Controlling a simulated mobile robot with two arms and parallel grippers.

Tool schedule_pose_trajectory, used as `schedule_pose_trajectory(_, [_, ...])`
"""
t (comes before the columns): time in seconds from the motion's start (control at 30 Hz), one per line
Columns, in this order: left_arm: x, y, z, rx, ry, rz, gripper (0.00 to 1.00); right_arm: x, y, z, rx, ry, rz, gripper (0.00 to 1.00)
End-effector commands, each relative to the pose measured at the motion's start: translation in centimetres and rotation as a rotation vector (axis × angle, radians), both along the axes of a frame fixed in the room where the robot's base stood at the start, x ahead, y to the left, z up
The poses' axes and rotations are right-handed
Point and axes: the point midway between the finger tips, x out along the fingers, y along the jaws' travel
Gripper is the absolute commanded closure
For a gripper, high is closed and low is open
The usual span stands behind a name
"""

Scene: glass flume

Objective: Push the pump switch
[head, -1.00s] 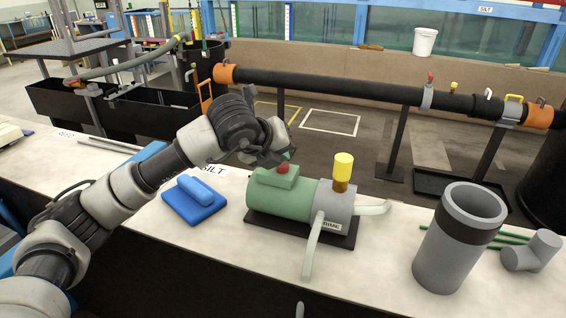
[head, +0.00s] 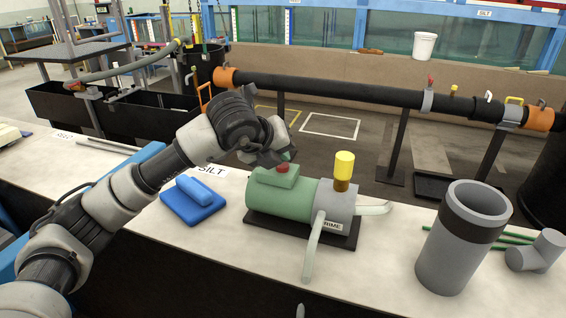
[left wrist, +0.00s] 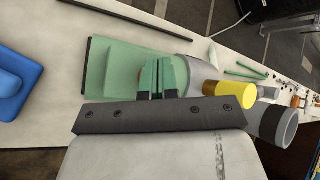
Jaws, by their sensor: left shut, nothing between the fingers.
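The pump (head: 285,200) is a green motor body with a grey head, on a dark base plate on the white bench. A red pump switch (head: 282,168) sits on the green box on top of the body. My left gripper (head: 285,157) is shut and empty, with its fingertips right at the red switch; whether they touch it I cannot tell. My right gripper is not in view.
A yellow-topped valve (head: 344,165) stands on the pump head, and pale hoses come off it. A blue float (head: 195,203) lies to the left. A grey cylinder (head: 462,240) and a pipe tee (head: 537,252) stand to the right. A black pipe (head: 350,90) runs behind the bench.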

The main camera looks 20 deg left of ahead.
Motion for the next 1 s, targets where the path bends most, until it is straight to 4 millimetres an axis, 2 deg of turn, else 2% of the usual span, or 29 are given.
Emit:
schedule_pose_trajectory(0.37, [0.1,0.0,0.7,-0.001,-0.003,0.001,1.00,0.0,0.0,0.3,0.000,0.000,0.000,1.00])
schedule_pose_trajectory(0.83, [0.1,0.0,5.5,-0.002,-0.005,0.001,1.00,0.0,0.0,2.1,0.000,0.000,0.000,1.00])
schedule_pose_trajectory(1.0, [0.0,0.0,6.3,-0.001,-0.003,0.001,1.00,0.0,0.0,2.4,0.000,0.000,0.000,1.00])
